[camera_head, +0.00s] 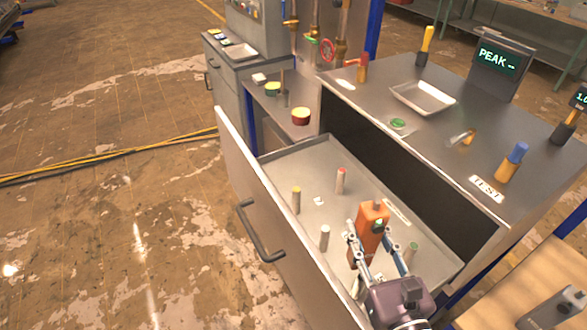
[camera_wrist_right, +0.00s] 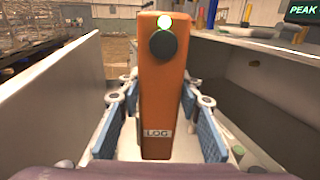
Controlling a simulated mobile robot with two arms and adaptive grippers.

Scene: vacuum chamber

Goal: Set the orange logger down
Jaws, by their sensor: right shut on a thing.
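The orange logger (camera_head: 369,231) is upright, low over or in the open drawer (camera_head: 268,171); I cannot tell whether its bottom touches the drawer floor. In the right wrist view the logger (camera_wrist_right: 165,90) shows a lit green light, a black round knob and a "LOG" label. My right gripper (camera_head: 376,258) is shut on the logger, with its blue finger pads (camera_wrist_right: 208,130) at the logger's sides. The logger's lower part is partly hidden by the fingers. My left gripper is not in view.
Several short pegs with coloured tops, such as a yellow-topped one (camera_head: 296,200) and a red-topped one (camera_head: 340,181), stand in the drawer around the logger. The cabinet top holds a white tray (camera_head: 422,97), a "PEAK" display (camera_head: 499,65) and a "TEST" label (camera_head: 487,188).

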